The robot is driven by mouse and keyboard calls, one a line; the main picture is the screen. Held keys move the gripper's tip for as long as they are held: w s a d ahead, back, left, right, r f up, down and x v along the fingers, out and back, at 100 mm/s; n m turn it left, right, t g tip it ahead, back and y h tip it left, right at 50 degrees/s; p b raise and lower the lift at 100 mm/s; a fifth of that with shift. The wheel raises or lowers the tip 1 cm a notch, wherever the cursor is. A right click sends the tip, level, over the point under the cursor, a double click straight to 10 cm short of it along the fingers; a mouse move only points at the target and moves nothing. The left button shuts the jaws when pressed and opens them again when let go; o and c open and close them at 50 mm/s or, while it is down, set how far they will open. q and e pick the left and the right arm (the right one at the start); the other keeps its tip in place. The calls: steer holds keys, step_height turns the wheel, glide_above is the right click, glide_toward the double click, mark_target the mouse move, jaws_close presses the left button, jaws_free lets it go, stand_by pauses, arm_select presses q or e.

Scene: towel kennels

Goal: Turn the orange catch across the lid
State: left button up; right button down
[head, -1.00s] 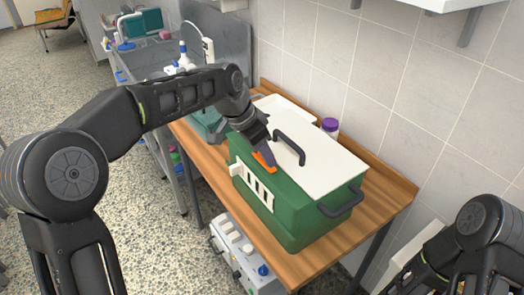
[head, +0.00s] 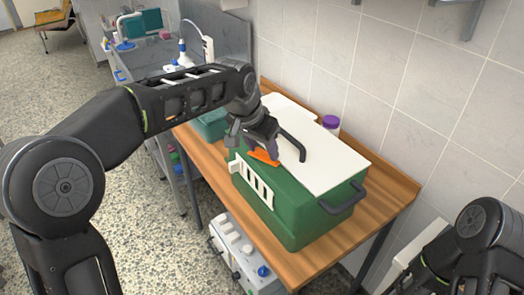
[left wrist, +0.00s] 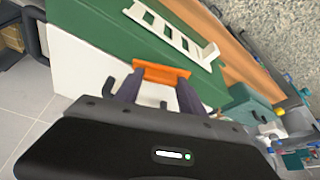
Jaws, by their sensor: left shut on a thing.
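The orange catch (head: 264,157) sits at the near edge of the white lid (head: 318,150), which lies on the green box (head: 297,208). My left gripper (head: 270,154) is over that edge. In the left wrist view the catch (left wrist: 162,74) lies between the fingertips of my left gripper (left wrist: 158,82), and the jaws are shut on it. The middle of the catch is partly hidden by the fingers in the head view. My right arm (head: 455,250) shows at the lower right, but its fingertips cannot be made out.
A dark handle (head: 293,144) arches over the lid close to my left gripper. A white slotted vent (head: 257,187) is on the box front. A purple-capped jar (head: 331,124) stands behind, by the tiled wall. A sink (head: 165,65) is at the back left.

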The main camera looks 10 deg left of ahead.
arm_select(q)
steer(key=n, duration=0.1)
steer(key=n+y+b, duration=0.1)
steer(key=n, duration=0.1)
steer(key=shift+d+n+t, duration=0.2)
steer(key=shift+n+t, duration=0.1)
steer(key=n+y+b, duration=0.1)
steer(key=n, duration=0.2)
steer(key=shift+d+n+y, duration=0.1)
steer(key=shift+n+y, duration=0.2)
steer(key=shift+y, duration=0.1)
steer(key=n+y, duration=0.1)
steer(key=n, duration=0.1)
steer(key=shift+d+n, duration=0.1)
steer(key=shift+n, duration=0.3)
steer(key=n+g+y, duration=0.1)
steer(key=n, duration=0.2)
steer(key=shift+w, duration=0.1)
steer(key=shift+n, duration=0.4)
steer(key=o, duration=1.4)
steer(key=shift+c, duration=0.2)
steer(key=shift+g, duration=0.3)
